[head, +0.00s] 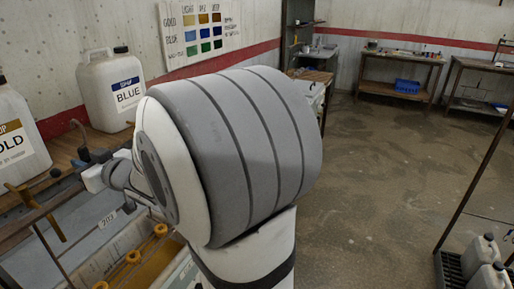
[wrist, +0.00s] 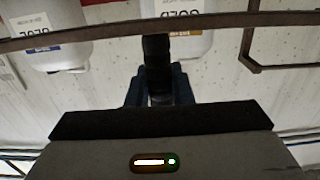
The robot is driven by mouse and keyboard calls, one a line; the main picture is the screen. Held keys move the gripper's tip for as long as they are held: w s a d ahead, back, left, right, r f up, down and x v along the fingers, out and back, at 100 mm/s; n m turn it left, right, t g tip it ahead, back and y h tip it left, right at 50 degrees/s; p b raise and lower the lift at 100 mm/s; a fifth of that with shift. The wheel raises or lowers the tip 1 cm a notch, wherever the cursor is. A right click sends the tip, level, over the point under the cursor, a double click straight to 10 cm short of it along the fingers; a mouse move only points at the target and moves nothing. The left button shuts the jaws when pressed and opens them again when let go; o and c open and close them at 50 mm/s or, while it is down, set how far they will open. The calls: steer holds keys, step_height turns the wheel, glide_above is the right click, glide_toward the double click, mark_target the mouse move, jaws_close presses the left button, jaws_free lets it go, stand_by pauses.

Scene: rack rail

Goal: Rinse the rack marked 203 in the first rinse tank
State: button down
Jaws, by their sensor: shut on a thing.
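The rack's white tag marked 203 (head: 108,219) shows at the lower left of the head view, tilted, just below my gripper (head: 84,162). In the wrist view my gripper (wrist: 159,92) has its blue-grey fingers closed around a dark grip (wrist: 157,48) beneath a long thin bar (wrist: 100,34). I take this to be the rack's top bar. The rest of the rack is mostly hidden by my arm.
White jugs marked BLUE (head: 112,88) and GOLD (head: 14,140) stand on a wooden shelf behind the gripper. A brass-coloured hooked rod (head: 38,212) stands left of the tag. A colour chart (head: 202,30) hangs on the wall.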

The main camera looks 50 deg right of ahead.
mark_target(81, 148)
steer(key=shift+r+p, duration=1.75)
steer(key=shift+r, duration=0.8)
